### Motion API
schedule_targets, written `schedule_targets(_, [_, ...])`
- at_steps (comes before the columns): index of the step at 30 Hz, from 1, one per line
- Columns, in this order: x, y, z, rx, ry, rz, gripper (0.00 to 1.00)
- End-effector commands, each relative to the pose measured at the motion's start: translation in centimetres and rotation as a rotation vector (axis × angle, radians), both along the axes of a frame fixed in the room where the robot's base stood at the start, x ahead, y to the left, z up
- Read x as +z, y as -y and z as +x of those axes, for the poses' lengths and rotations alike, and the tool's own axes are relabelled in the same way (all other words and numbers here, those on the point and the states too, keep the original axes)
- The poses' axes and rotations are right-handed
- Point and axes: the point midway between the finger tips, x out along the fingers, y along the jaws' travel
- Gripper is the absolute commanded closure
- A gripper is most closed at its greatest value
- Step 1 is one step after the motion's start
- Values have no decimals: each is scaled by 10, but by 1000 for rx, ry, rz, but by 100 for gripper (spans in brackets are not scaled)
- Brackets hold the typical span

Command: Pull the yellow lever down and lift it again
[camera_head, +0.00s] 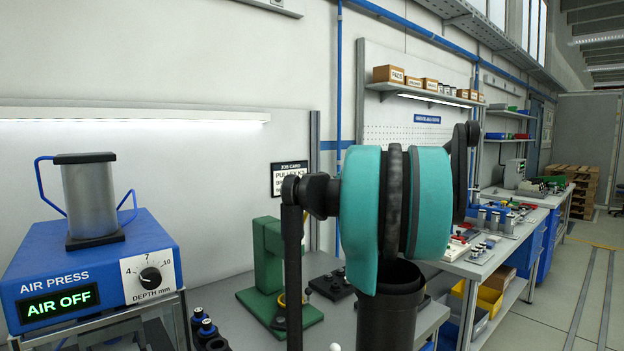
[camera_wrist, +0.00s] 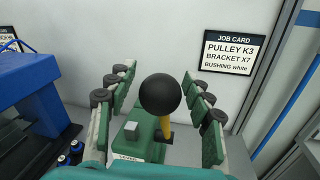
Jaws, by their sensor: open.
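The yellow lever (camera_wrist: 167,127) shows in the wrist view as a short yellow shaft topped by a large black ball knob (camera_wrist: 160,95). It rises beside the green press (camera_wrist: 135,132), near its grey block. My gripper (camera_wrist: 157,78) is open, with its green-padded fingers on the left and right of the knob. Gaps show on both sides, and nothing is held. In the head view the green press (camera_head: 268,255) stands on the bench, partly hidden by my arm. The lever cannot be made out clearly there.
A blue air press (camera_head: 95,260) reading AIR OFF stands at the left. A job card (camera_wrist: 233,55) hangs on the wall behind. Small black parts (camera_head: 205,330) stand near the front of the bench. More benches with bins (camera_head: 485,300) extend to the right.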

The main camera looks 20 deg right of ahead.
Motion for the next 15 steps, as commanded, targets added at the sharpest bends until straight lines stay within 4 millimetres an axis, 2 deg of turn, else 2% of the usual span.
schedule_targets(6, [0, -10, 14, 1, 0, 0, 49])
schedule_targets(15, [0, -11, 16, 0, 0, 0, 49])
